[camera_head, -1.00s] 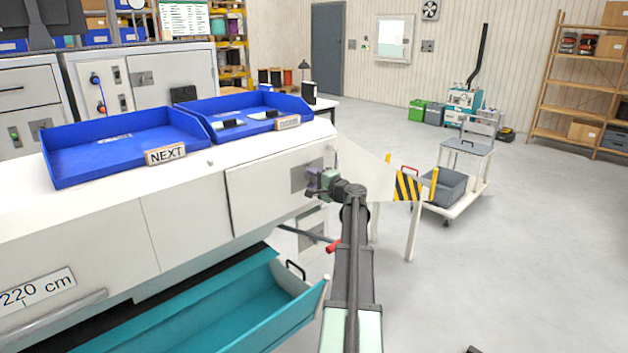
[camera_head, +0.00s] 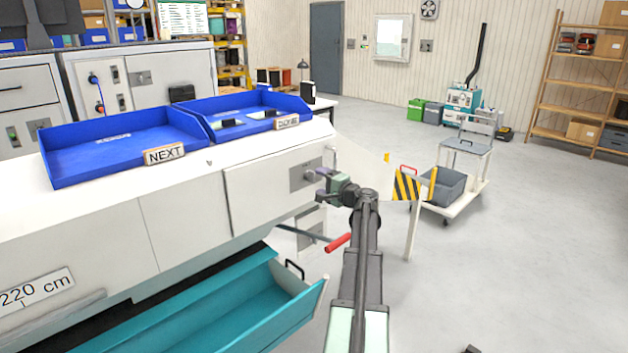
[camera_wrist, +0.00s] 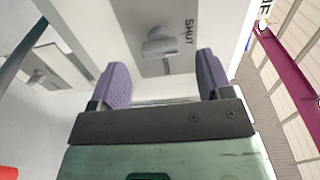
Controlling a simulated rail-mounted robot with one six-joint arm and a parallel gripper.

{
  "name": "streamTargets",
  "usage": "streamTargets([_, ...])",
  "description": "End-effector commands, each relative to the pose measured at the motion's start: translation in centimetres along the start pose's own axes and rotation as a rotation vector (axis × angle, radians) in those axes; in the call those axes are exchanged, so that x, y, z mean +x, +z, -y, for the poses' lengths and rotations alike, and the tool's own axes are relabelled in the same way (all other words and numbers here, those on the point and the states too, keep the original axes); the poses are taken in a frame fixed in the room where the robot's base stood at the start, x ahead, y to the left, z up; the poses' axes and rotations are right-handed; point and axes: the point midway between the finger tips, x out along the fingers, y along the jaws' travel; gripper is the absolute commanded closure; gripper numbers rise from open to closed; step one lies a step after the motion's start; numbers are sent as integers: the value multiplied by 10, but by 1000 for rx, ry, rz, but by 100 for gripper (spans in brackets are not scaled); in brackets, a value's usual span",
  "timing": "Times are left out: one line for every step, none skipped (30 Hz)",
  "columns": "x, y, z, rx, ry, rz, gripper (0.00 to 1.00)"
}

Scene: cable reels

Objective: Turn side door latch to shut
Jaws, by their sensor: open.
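The side door (camera_head: 270,191) is a white panel on the side of the long machine bench, and it sits about flush with it. Its latch (camera_wrist: 161,42) is a grey knob on a grey plate marked SHUT in the wrist view. The latch plate (camera_head: 303,177) also shows in the head view, partly behind my gripper. My gripper (camera_wrist: 164,85) is open and empty, with its two purple fingers apart on either side below the latch. The fingers look short of the knob. In the head view my gripper (camera_head: 318,183) is just right of the plate.
A teal drawer (camera_head: 230,308) stands open under the bench. A red handle (camera_head: 338,243) sticks out below my wrist. Blue trays NEXT (camera_head: 120,150) and DONE (camera_head: 245,112) rest on top. A white cart (camera_head: 455,198) stands right on open floor.

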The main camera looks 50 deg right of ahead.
Motion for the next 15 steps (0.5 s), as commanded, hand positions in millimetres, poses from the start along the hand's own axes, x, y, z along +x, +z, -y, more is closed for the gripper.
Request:
streamTargets([-16, 2, 0, 0, 0, -4, 28])
streamTargets([-24, 2, 0, 0, 0, -3, 28])
streamTargets([-33, 2, 0, 0, 0, -2, 28])
streamTargets([-40, 2, 0, 0, 0, -3, 28])
streamTargets([-46, 1, 0, 0, 0, -3, 28])
streamTargets([-52, 1, 0, 0, 0, -1, 28])
streamTargets([-56, 1, 0, 0, 0, -2, 28])
streamTargets([-59, 1, 0, 0, 0, -2, 28])
streamTargets([-62, 0, 0, 0, 0, -2, 28])
streamTargets([-64, 0, 0, 0, 0, -1, 28])
streamTargets([-65, 0, 0, 0, 0, -1, 28])
streamTargets([-65, 0, 0, 0, 0, 0, 28])
streamTargets([-65, 0, 0, 0, 0, 0, 28])
streamTargets([-65, 0, 0, 0, 0, 0, 28])
streamTargets([-65, 0, 0, 0, 0, 0, 28])
